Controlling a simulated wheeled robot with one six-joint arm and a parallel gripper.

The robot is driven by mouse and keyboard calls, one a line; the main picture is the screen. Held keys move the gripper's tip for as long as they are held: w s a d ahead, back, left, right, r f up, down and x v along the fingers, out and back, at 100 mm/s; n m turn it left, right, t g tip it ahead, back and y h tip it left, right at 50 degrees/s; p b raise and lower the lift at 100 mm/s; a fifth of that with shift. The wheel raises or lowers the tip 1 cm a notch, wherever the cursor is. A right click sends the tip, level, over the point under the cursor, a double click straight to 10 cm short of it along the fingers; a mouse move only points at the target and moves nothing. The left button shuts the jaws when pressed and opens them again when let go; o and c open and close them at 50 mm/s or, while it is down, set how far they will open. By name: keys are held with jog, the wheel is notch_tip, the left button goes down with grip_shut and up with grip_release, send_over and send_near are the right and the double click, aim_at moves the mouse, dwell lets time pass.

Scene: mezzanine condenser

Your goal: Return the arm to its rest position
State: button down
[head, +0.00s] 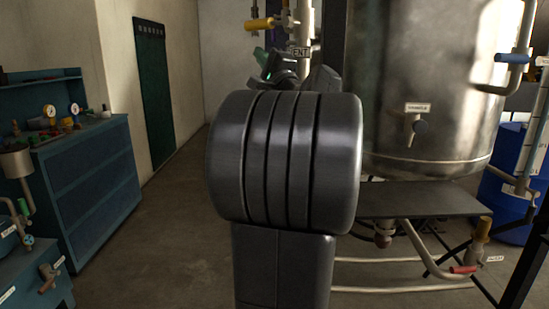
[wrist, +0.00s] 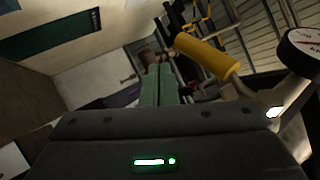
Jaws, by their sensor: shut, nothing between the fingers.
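My arm rises in the middle of the head view, its large dark ribbed joint hiding much of what lies behind it. My gripper shows in the wrist view (wrist: 159,72), past its dark housing with green lights. Its two greenish fingers are together, with nothing between them.
A steel tank (head: 400,85) with a small tap (head: 414,128) stands to the right, pipes and a red-handled valve (head: 463,269) below it. A blue drum (head: 503,190) is far right, a blue cabinet (head: 85,185) left. A gauge (wrist: 305,45) is near the wrist. Floor lies clear left of my arm.

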jog(key=d+r+p+v, duration=0.1)
jog(key=p+v, duration=0.6)
jog(key=v, duration=0.1)
jog(key=shift+s+d, duration=0.15)
jog(key=shift+d, duration=0.35)
jog(key=shift+f, duration=0.2)
